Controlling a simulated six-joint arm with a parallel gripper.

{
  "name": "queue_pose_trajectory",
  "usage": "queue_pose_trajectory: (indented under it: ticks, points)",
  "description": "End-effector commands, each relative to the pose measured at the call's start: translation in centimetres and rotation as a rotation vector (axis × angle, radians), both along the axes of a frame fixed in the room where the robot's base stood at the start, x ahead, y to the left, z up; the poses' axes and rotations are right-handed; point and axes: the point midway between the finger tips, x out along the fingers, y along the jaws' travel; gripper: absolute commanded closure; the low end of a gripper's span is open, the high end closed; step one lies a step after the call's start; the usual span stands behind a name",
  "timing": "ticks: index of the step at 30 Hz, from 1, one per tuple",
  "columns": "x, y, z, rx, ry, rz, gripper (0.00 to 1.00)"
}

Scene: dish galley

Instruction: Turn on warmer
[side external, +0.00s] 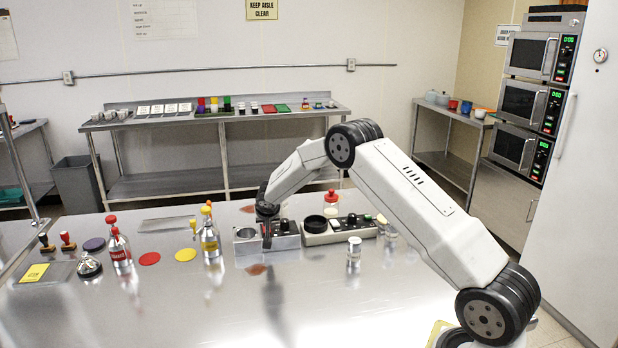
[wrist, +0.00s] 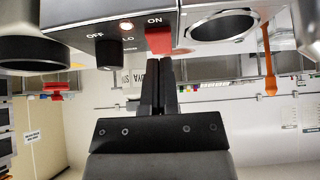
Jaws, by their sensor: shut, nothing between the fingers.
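My gripper (side external: 266,243) is shut and empty, pointing down at the warmer. In the wrist view its fingertips (wrist: 159,62) are at the red switch; I cannot tell whether they touch.
A second unit with a black round top (side external: 314,223) stands close to the right. A clear jar (side external: 353,253) stands in front of it. Bottles (side external: 119,246) (side external: 209,238) and coloured discs (side external: 149,259) are to the left. The front counter is clear.

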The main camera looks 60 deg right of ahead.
Motion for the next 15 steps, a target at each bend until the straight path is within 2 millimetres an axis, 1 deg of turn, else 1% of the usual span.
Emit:
queue_pose_trajectory:
  ticks: [9, 15]
  points:
    - [0.0, 0.0, 0.2, -0.001, -0.001, 0.000, 1.00]
    - [-0.1, 0.1, 1.3, 0.000, -0.002, 0.000, 1.00]
